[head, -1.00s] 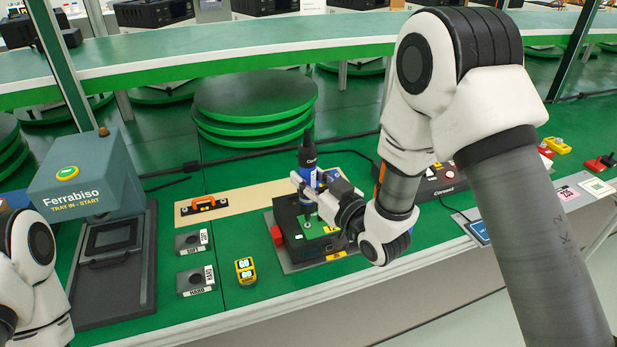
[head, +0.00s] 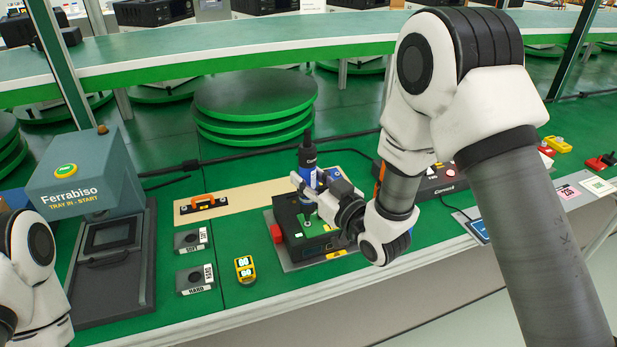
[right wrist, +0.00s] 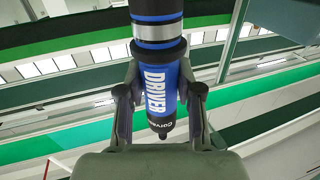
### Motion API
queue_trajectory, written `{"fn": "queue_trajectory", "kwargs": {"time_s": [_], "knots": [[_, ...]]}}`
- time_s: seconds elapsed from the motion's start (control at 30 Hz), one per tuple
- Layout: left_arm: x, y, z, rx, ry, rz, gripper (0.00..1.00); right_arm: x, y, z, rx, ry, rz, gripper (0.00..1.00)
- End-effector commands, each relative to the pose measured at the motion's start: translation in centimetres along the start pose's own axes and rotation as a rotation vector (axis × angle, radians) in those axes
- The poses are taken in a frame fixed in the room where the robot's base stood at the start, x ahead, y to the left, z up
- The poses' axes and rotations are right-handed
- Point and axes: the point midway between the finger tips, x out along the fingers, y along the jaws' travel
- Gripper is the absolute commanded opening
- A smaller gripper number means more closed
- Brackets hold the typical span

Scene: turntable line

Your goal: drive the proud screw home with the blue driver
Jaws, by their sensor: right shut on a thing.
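The blue driver (head: 307,163) stands upright over the black unit (head: 313,240) on the bench. My right gripper (head: 312,183) is shut on its blue body. In the right wrist view the driver (right wrist: 158,75) sits between both fingers of the right gripper (right wrist: 160,100), with its label facing the camera. The driver's lower end is over the unit's top near a green patch, and I cannot tell if it touches. The proud screw cannot be made out. My left arm shows at the left edge, but its gripper is outside the picture.
A grey press marked Ferrabiso (head: 85,185) stands at the left. Two small blocks marked SOFT (head: 188,241) and HARD (head: 190,280), a yellow gauge (head: 245,269) and an orange-handled tool (head: 203,204) lie nearby.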

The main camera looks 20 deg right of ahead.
Motion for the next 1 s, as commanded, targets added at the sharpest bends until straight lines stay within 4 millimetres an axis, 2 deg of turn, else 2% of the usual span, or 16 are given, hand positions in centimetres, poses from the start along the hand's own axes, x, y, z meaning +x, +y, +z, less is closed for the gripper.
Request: {"fn": "queue_trajectory", "kwargs": {"time_s": [0.27,1.0], "knots": [[0.0,0.0,0.0,0.0,0.0,0.0,0.65,0.0,0.0,0.1,0.0,-0.001,0.0,0.0],[-4.1,0.0,0.0,0.0,0.0,0.0,0.65,0.0,0.0,-5.8,0.0,0.0,0.0,0.0]]}}
